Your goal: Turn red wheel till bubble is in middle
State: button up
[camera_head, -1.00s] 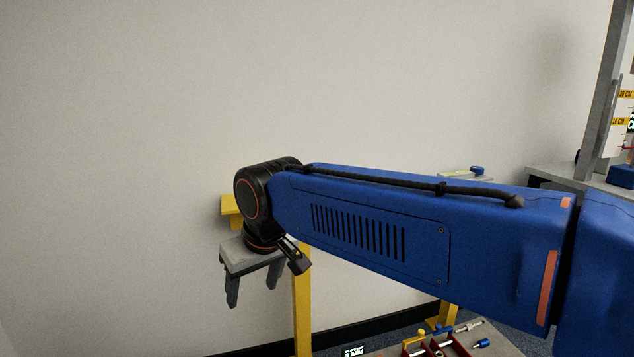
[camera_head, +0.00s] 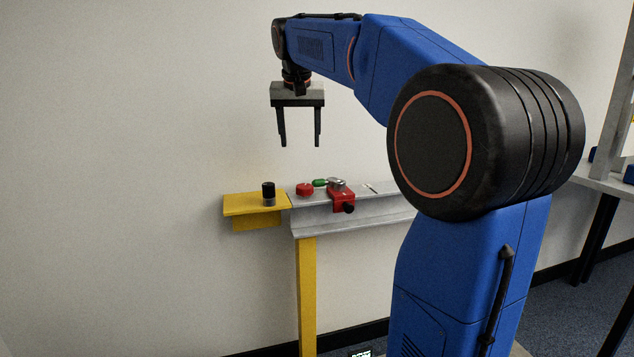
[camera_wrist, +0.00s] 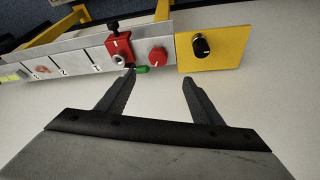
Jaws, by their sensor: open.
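The red wheel (camera_head: 304,189) sits on top of the grey rail near its left end. In the wrist view the red wheel (camera_wrist: 158,56) lies beyond the fingertips, roughly between them. A green bubble vial (camera_head: 320,182) lies just right of the wheel; it also shows in the wrist view (camera_wrist: 142,70), close to the left finger in the picture. The bubble itself is too small to make out. My gripper (camera_head: 299,145) is open and empty, pointing down above the rail and apart from the wheel.
A red clamp (camera_head: 342,199) with a black knob stands right of the vial on the grey rail (camera_head: 315,214). A yellow plate (camera_head: 240,204) with a black knob (camera_head: 268,193) adjoins the left end. A yellow post (camera_head: 307,290) supports the rail. The wall is behind.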

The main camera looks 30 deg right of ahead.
send_near(304, 186)
jog(key=x, duration=0.8)
jog(key=shift+w+d+f, duration=0.1)
jog(key=shift+c, duration=0.7)
jog(key=c, duration=0.9)
